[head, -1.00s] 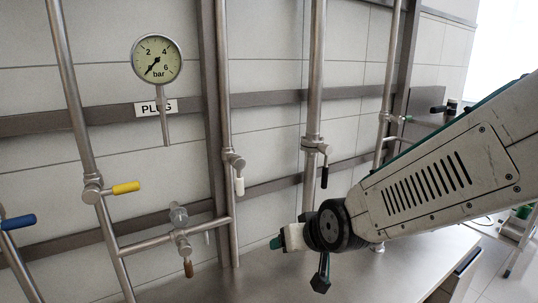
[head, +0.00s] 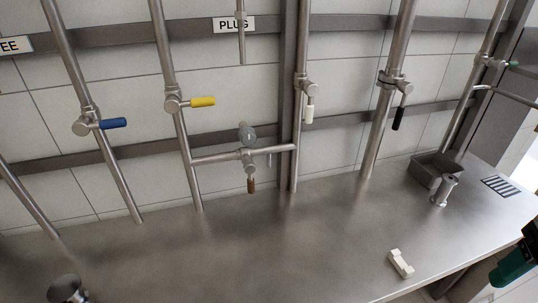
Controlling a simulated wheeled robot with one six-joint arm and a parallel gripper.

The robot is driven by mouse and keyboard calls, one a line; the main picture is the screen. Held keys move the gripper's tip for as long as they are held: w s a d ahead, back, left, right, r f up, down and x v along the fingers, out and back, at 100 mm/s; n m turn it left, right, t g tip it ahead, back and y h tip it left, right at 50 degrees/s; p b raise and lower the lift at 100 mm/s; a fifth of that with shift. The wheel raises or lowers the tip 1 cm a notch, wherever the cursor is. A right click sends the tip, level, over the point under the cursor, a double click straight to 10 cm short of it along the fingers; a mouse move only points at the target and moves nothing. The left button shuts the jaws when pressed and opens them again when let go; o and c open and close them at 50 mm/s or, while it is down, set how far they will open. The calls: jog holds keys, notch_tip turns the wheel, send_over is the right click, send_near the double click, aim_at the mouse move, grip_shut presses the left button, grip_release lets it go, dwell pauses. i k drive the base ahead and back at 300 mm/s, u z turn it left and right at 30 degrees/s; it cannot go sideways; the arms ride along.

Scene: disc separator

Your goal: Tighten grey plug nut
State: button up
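Below the PLUG sign (head: 235,25), a short horizontal pipe (head: 215,157) runs between two upright pipes. A small fitting sits on it, with a grey round knob or nut (head: 247,133) on top and a brown handle (head: 251,185) hanging below. The grey part looks like the plug nut. Its thread and how tight it is are too small to tell. A dark teal and black part, probably of my own arm, enters at the lower right edge, far from the fitting. My gripper's fingers do not show.
Blue (head: 113,123), yellow (head: 202,101), white (head: 309,112) and black (head: 398,118) valve handles sit on nearby upright pipes. The steel counter (head: 260,250) is mostly clear. A white block (head: 401,263) lies at its front right. A grey tray (head: 428,168) stands behind a small metal cylinder (head: 444,190).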

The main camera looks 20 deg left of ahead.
aim_at(247, 136)
jog(key=z, duration=1.6)
jog(key=k, duration=1)
jog(key=u, duration=2.05)
